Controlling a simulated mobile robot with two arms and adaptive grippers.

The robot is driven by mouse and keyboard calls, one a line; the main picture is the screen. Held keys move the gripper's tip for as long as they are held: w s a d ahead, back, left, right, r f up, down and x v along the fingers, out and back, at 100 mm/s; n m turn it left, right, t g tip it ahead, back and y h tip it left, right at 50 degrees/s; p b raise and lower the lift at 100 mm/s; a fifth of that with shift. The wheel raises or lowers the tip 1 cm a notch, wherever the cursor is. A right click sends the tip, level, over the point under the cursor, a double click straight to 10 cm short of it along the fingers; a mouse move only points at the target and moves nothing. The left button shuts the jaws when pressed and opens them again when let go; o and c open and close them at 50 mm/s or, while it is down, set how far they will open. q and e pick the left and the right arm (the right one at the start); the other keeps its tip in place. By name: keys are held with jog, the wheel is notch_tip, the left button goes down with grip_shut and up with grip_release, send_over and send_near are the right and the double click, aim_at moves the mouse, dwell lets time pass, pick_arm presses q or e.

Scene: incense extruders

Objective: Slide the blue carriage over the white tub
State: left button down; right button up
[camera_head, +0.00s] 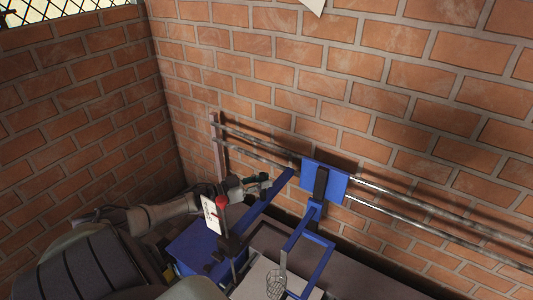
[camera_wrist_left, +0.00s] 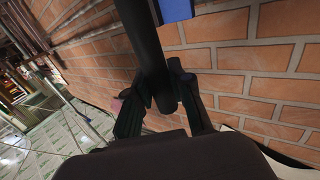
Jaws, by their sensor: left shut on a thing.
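The blue carriage (camera_head: 335,181) sits on two metal rails along the brick wall in the head view, with a black upright part at its middle. Blue bars run down from it toward me. My left gripper (camera_head: 264,181) is left of the carriage plate. In the left wrist view, my left gripper (camera_wrist_left: 160,104) is shut on a dark round bar (camera_wrist_left: 147,50), with a blue part (camera_wrist_left: 176,9) near its top. How the bar joins the carriage is hidden. A pale surface (camera_head: 252,280) lies low in the head view; I cannot tell if it is the white tub.
A blue box (camera_head: 190,249) and a white label (camera_head: 211,214) with a red knob (camera_head: 221,201) are beside my left arm. The rails (camera_head: 430,230) run clear to the right.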

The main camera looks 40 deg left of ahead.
pick_arm(q)
jog(key=shift+f, duration=0.1)
jog(key=c, duration=1)
grip_release()
jog(key=shift+s, duration=0.1)
jog(key=shift+s+a, duration=0.1)
jog(key=shift+s, duration=0.1)
jog(key=v, duration=1.1)
jog(key=shift+s, duration=0.15)
jog(key=shift+f, duration=0.1)
